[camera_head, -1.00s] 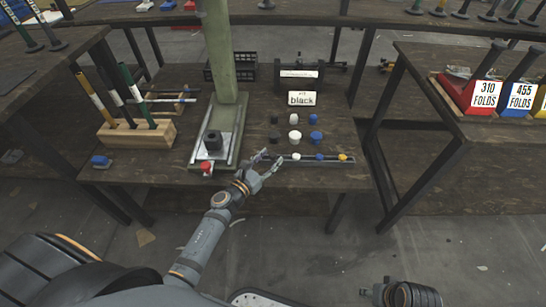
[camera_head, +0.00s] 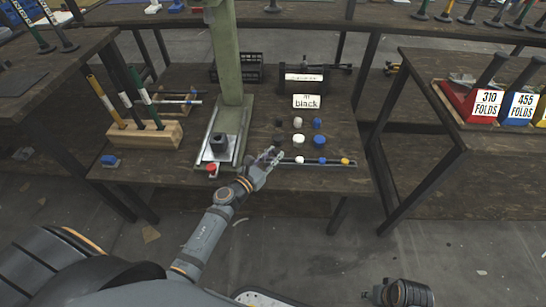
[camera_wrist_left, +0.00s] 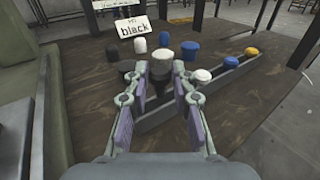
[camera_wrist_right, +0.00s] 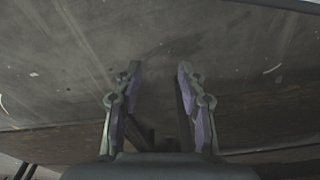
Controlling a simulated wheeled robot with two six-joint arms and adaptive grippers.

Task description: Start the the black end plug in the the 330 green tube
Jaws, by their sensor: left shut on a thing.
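My left gripper (camera_head: 270,157) is at the left end of the narrow rail (camera_head: 312,163) on the middle table. Its fingers are shut on a small dark thing, which I take for the black end plug (camera_wrist_left: 158,86); the fingers mostly hide it. A green tube with a white band (camera_head: 146,98) leans in the wooden block (camera_head: 143,136) at the table's left; no 330 marking is readable. My right gripper (camera_wrist_right: 158,75) is open and empty, over the floor in its wrist view.
White (camera_head: 299,160), blue (camera_head: 322,161) and yellow (camera_head: 345,161) plugs sit along the rail. Behind are larger black, white and blue plugs and a "black" sign (camera_head: 306,101). A green press column (camera_head: 227,60) with a red button (camera_head: 211,168) stands between gripper and tube block.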

